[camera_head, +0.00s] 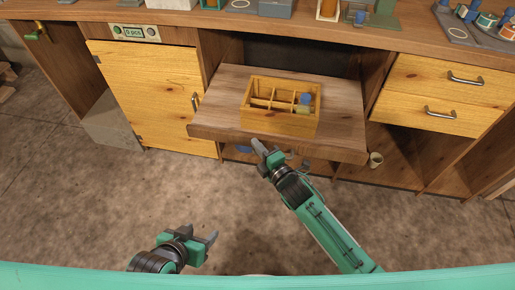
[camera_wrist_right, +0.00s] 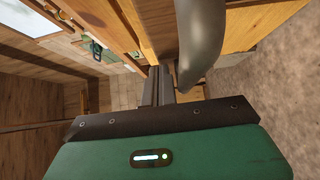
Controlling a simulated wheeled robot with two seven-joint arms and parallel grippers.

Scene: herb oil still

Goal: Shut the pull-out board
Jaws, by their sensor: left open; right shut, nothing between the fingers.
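The pull-out board (camera_head: 215,122) is a brown wooden slab sticking out of the cabinet's middle bay, under the counter. A yellow wooden divided box (camera_head: 283,122) stands on it, with small blue and greenish items inside. My right gripper (camera_head: 259,148) is shut and empty, its fingertips by the board's front edge; I cannot tell whether they touch it. Its fingers also show in the right wrist view (camera_wrist_right: 160,86), beside a close grey curved bar (camera_wrist_right: 198,45) that I cannot identify for sure. My left gripper (camera_head: 212,243) is open and empty above the floor, away from the board.
A yellow door (camera_head: 150,90) with a metal handle (camera_head: 195,101) is left of the board. Yellow drawers (camera_head: 438,95) are at the right. A small cup (camera_head: 376,159) stands low, right of the board. The floor (camera_head: 90,210) in front is clear.

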